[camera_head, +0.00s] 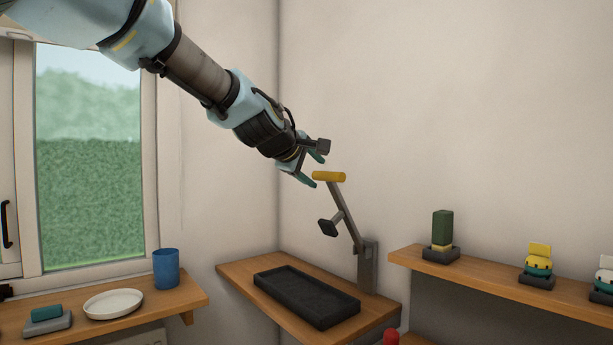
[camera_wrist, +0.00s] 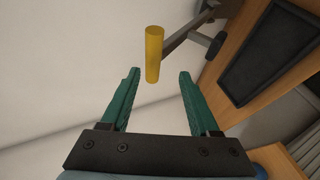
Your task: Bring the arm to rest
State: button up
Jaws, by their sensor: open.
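My arm reaches in from the top left in the head view. My gripper (camera_head: 315,168) is open, with its green fingers just left of the yellow handle (camera_head: 329,176) of a grey lever. In the wrist view my gripper (camera_wrist: 157,85) shows two spread green fingers with nothing held between them. The yellow handle (camera_wrist: 154,54) appears beyond the fingertips, in line with the gap. The lever (camera_head: 346,217) rises tilted from a grey post on the corner shelf and has a dark pad on a side branch.
A black tray (camera_head: 306,296) lies on the corner shelf (camera_head: 234,271). The left shelf holds a blue cup (camera_head: 166,269), a white plate (camera_head: 114,304) and a teal block (camera_head: 47,313). The right shelf (camera_head: 470,276) carries several small stacked pieces. A red knob (camera_head: 391,338) shows below. The wall behind is bare.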

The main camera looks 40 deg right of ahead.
jog(key=w+a+f+m+y, duration=0.1)
jog(key=w+a+f+y, duration=0.25)
jog(key=a+f, duration=0.5)
jog(key=w+a+f+y, duration=0.2)
jog(key=w+a+f, duration=0.3)
jog(key=a, duration=0.6)
jog(key=w+a+f+m+y, duration=0.15)
jog(key=w+a+f, duration=0.25)
jog(key=a+f, duration=0.45)
jog(key=s+a+f+g+y, duration=0.1)
jog(key=s+a+f, duration=0.2)
jog(key=a, duration=0.6)
jog(key=s+a+f+g+y, duration=0.1)
jog(key=s+a+f, duration=0.3)
jog(key=a, duration=0.6)
jog(key=s+a+f+g+y, duration=0.1)
jog(key=s+a+f+y, duration=0.2)
jog(key=a, duration=0.6)
jog(key=shift+s+a+f+m, duration=0.35)
jog(key=shift+s+f+m, duration=0.1)
jog(key=shift+s, duration=0.55)
